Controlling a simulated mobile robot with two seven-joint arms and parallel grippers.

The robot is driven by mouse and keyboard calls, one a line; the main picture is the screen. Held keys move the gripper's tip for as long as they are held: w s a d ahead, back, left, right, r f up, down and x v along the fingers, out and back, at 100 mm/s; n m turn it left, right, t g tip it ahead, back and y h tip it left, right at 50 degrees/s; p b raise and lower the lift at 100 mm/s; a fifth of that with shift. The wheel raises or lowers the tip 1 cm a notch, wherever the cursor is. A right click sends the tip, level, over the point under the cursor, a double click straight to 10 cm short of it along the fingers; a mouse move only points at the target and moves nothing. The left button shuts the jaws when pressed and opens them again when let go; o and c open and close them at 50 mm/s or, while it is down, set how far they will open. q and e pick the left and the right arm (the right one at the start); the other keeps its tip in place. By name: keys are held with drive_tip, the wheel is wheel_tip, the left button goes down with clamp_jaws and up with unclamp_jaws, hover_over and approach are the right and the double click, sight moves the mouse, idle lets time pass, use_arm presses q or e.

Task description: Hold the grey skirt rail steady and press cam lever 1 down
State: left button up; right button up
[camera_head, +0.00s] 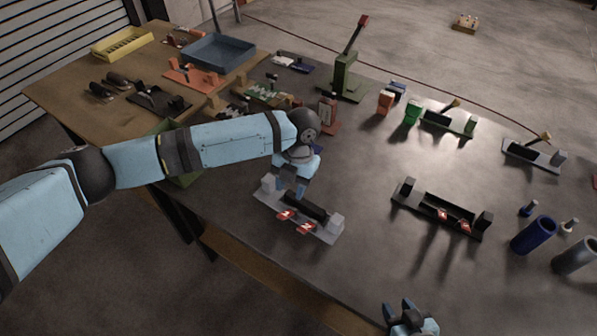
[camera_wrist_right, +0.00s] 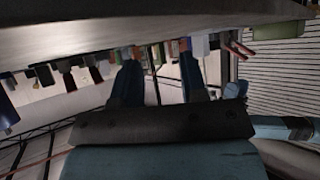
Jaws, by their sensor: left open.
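A light grey fixture, seemingly the grey skirt rail (camera_head: 268,199), lies near the table's front edge in the head view. It has pale end blocks, a dark bar (camera_head: 305,206) and two red levers with white marks, one to the left (camera_head: 286,214) and one to the right (camera_head: 306,228). I cannot tell which is cam lever 1. My left gripper (camera_head: 289,186) is open, pointing down over the left part of this fixture; contact is unclear. My right gripper (camera_head: 399,310) is at the bottom edge, apart from the fixture. Its fingers are spread and empty in the right wrist view (camera_wrist_right: 160,80).
A similar black fixture (camera_head: 410,197) with red levers stands to the right. Blue (camera_head: 533,235) and grey (camera_head: 574,256) cylinders stand at the far right. A green press (camera_head: 345,78) stands behind. Table space between the two fixtures is clear.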

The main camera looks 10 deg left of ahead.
drive_tip(key=o, duration=0.3)
drive_tip(key=shift+w+a, duration=0.1)
drive_tip(key=shift+a, duration=0.1)
drive_tip(key=shift+o, duration=0.5)
drive_tip(key=w+a+r+g+y, duration=0.1)
drive_tip(key=w+a, duration=0.2)
drive_tip(key=a, duration=0.1)
drive_tip(key=w+a+r+n+y, duration=0.1)
drive_tip(key=w+a+r, duration=0.1)
drive_tip(key=a, duration=0.3)
drive_tip(key=w+a+r+n+g+y, duration=0.1)
drive_tip(key=w+a+y, duration=0.1)
drive_tip(key=w+a, duration=0.2)
drive_tip(key=shift+w+a+r+g, duration=0.15)
drive_tip(key=shift+w+a+g, duration=0.2)
drive_tip(key=shift+a, duration=0.1)
drive_tip(key=w+a+r+n+g, duration=0.4)
drive_tip(key=a+r+n+g, duration=0.1)
drive_tip(key=a, duration=0.4)
drive_tip(key=n+g+h, duration=0.2)
drive_tip(key=g+h, duration=0.1)
drive_tip(key=h, duration=0.4)
approach(337, 219)
wheel_tip(337, 219, down, 12)
drive_tip(key=shift+w+r, duration=0.1)
drive_tip(key=shift+w, duration=0.05)
